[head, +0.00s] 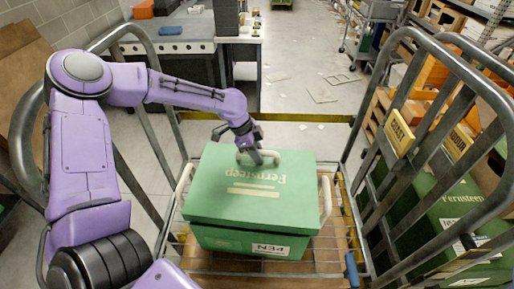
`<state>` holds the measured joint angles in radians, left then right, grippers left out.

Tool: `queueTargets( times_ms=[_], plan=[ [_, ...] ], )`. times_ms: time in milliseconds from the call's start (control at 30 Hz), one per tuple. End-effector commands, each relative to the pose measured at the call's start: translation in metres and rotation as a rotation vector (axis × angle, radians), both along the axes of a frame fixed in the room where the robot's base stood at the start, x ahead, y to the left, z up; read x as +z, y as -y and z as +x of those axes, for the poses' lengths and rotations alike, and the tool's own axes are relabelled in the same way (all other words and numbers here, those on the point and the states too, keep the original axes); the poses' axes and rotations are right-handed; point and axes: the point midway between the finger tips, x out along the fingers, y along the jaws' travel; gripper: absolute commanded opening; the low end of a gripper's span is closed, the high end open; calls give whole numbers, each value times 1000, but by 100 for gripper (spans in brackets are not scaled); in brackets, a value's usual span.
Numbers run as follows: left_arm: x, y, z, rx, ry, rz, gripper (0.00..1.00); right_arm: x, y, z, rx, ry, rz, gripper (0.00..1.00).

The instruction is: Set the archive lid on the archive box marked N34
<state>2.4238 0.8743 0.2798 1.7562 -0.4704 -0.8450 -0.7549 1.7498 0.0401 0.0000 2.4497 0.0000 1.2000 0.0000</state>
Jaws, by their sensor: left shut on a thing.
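A white label reading N34 (271,249) is on the box's front. My left gripper (257,158) is shut on the lid's pale handle at its far edge. The lid's front edge lines up closely with the box; I cannot tell whether it rests on the rim or hangs just above it. The lid hides the box's inside. My right gripper is not in view.
The box stands in a wire-floored cart with grey tubular rails (385,110). A grey workbench (178,47) is at the back left. The floor behind has scattered papers (322,95).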

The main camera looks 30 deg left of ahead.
Motion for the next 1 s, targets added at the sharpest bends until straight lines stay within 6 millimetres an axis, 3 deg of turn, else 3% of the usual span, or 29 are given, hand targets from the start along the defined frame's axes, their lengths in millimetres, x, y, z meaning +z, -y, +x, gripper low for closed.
queueTargets(
  times_ms=[233,600,1000],
  plan=[
    [-24,0,0,3,-1,-1,0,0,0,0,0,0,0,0],
    [-60,0,0,2,0,0,0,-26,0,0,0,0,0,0],
    [-69,0,0,2,2,-1,0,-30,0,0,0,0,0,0]
  ],
)
